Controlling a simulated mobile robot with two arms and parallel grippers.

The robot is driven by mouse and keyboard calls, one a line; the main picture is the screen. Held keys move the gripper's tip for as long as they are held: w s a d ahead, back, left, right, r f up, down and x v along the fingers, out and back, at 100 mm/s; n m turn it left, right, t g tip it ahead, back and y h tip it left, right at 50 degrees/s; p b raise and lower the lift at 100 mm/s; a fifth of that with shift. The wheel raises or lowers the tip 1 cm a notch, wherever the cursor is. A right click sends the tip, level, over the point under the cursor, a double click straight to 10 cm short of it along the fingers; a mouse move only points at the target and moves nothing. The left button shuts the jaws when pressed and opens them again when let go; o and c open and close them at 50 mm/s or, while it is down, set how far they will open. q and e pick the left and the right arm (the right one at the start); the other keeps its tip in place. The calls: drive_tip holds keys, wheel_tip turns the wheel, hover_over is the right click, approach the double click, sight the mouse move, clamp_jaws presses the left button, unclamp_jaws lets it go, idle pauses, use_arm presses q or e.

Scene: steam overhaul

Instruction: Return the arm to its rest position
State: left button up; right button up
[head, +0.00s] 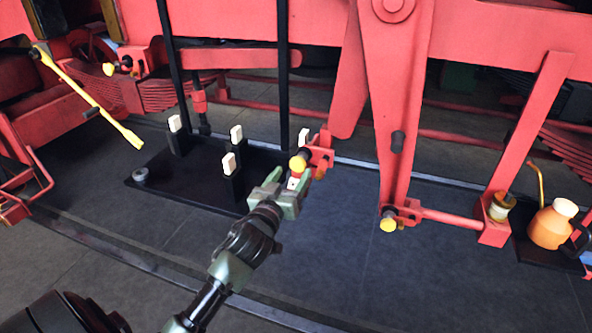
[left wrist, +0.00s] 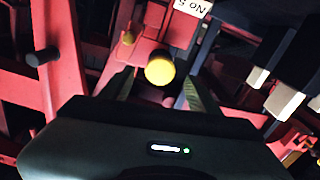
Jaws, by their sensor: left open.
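My left gripper (head: 281,194) reaches in from the lower left in the head view. It is open, its fingers beside a small red bracket (head: 321,152) with a yellow knob (head: 298,164). In the left wrist view the two fingers (left wrist: 157,92) stand apart, with the yellow knob (left wrist: 160,68) showing between and beyond them. I cannot tell whether a finger touches the knob. Nothing is visibly held. My right gripper is not in view.
A black plate (head: 160,187) with several white-topped posts lies left of the gripper. A red frame (head: 398,100) rises behind. Another yellow knob (head: 388,223), an orange jug (head: 552,224) and a yellow lever (head: 88,97) are nearby. The floor at front right is clear.

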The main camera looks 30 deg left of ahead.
use_arm(q)
drive_tip(key=shift+v, duration=0.85)
